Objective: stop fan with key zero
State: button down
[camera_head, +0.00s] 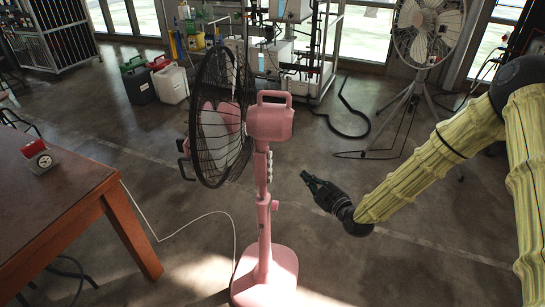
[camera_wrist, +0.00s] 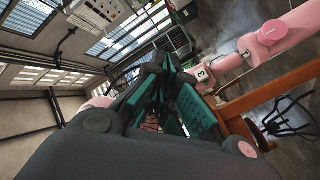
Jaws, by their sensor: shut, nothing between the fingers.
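A pink pedestal fan (camera_head: 266,122) with a black wire cage (camera_head: 210,115) stands upright in the middle of the head view, its cage facing left. A row of small pale keys (camera_head: 269,166) runs down the right side of its column. In the wrist view my gripper's dark and green fingers (camera_wrist: 172,105) fill the middle, and the fan's pink column (camera_wrist: 290,32) crosses the upper right.
A wooden table (camera_head: 70,195) with a red-and-white device (camera_head: 38,157) stands at left. A white cable lies on the floor. Another fan (camera_head: 427,30) on a tripod stands at back right. Jerrycans (camera_head: 170,82) and a metal rack are behind.

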aim_at(270, 155)
jog(key=shift+n+t+y, duration=0.4)
jog(key=shift+n+t, duration=0.2)
jog(key=shift+n, duration=0.2)
jog(key=w+r, duration=0.1)
jog(key=r, duration=0.2)
jog(key=w+r, duration=0.1)
jog(key=shift+w+d+r, duration=0.2)
jog(key=shift+w+r, duration=0.1)
jog(key=shift+r, duration=0.05)
jog(key=shift+a, duration=0.1)
jog(key=w+a, duration=0.1)
jog(key=a, duration=0.7)
jog(key=shift+w+a+b, duration=0.15)
jog(key=shift+a+b, duration=0.15)
jog(key=shift+a, duration=0.15)
dwell(0.4)
jog(key=shift+a, duration=0.3)
